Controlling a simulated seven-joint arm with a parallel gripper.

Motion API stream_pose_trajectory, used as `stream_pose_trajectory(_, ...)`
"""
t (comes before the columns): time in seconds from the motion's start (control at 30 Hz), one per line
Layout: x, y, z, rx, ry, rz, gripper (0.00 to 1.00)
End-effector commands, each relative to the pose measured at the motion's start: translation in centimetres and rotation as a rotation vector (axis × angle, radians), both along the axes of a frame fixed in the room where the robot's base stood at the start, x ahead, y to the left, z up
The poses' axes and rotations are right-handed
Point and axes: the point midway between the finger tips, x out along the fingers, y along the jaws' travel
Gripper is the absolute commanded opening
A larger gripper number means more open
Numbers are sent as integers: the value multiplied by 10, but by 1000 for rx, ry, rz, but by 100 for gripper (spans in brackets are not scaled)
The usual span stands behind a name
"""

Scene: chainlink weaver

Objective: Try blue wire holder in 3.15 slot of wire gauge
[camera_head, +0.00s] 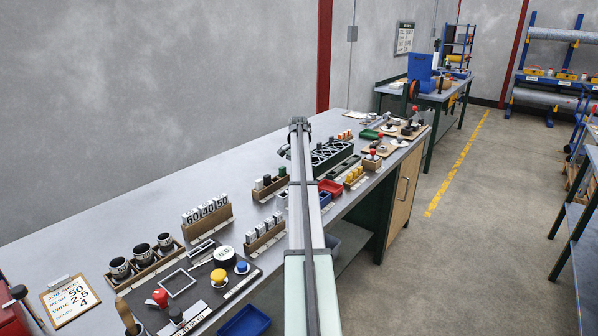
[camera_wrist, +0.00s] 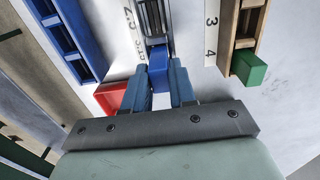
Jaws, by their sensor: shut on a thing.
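In the wrist view my gripper (camera_wrist: 159,85) is shut on the blue wire holder (camera_wrist: 158,76), a small blue block between the two fingers. The wire gauge (camera_wrist: 153,16) appears to be the narrow grey metal piece just beyond the block, at the top middle. Small printed numbers lie beside it; one looks like 2.5, and the label nearer the block is hard to read. The block's far end meets the near end of the metal piece in the picture; I cannot tell whether it is inside a slot.
A wooden rack with a green block (camera_wrist: 248,68) stands close on the right, by labels 3 and 4. A red tray (camera_wrist: 110,97) and a blue divided tray (camera_wrist: 62,40) lie on the left. The bench's left back area (camera_head: 120,225) is clear.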

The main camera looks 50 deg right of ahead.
Motion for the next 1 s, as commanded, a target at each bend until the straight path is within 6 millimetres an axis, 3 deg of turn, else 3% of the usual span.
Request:
stream_pose_trajectory(0.2, 0, 0, 0, 0, 0, 0, 0)
stream_pose_trajectory(0.23, 0, 0, 0, 0, 0, 0, 26)
stream_pose_trajectory(0.53, 0, 0, 0, 0, 0, 0, 55)
stream_pose_trajectory(0.83, 0, 0, 2, 0, 0, 0, 55)
stream_pose_trajectory(1.0, 1, -1, 18, 0, 0, 0, 55)
